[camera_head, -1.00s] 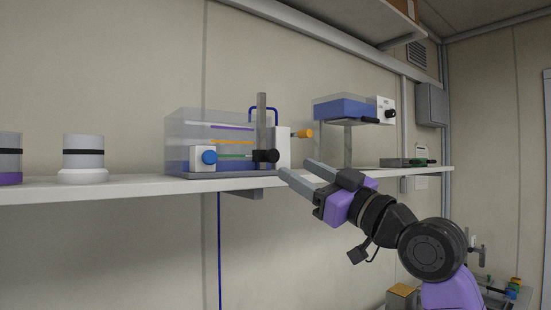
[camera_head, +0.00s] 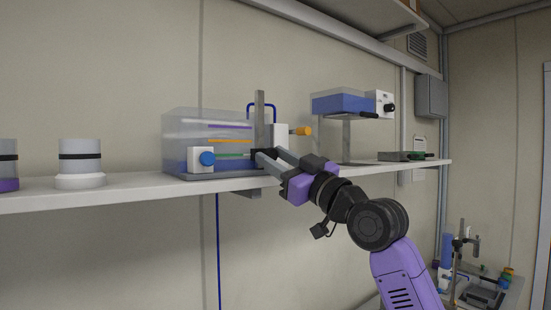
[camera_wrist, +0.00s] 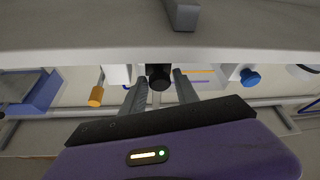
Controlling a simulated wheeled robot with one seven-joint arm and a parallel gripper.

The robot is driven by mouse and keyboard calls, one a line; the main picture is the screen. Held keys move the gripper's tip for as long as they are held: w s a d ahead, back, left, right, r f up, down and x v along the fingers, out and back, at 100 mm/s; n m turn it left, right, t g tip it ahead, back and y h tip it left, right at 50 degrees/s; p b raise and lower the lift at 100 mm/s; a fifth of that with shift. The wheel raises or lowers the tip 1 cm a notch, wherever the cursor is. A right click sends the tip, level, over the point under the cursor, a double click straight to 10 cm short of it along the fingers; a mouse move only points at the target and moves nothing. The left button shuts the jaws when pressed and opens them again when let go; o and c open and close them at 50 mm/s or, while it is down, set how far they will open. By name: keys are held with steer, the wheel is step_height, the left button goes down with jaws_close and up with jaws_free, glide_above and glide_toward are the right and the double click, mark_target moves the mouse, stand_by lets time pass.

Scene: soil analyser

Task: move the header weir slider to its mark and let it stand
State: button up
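A clear tank (camera_head: 180,130) with blue liquid stands on the shelf, with purple, orange and green lines on it. A grey upright post (camera_head: 259,115) rises at its front right. A black knob (camera_head: 257,156) sits low on this post and looks like the slider's handle. It also shows in the wrist view (camera_wrist: 158,77). My gripper (camera_head: 266,156) is at the knob, partly covering it. In the wrist view, my gripper's fingers (camera_wrist: 160,76) are spread on either side of the knob, with small gaps visible. Which coloured line is the slider's mark, I cannot tell.
A blue knob (camera_head: 207,158) is on the tank's front left, and an orange knob (camera_head: 302,131) is to its right. A raised blue tray (camera_head: 343,104) stands further right. The shelf edge (camera_head: 120,195) runs just below the tank. White canisters (camera_head: 80,160) stand at left.

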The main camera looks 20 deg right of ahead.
jaws_close()
stand_by(1.2)
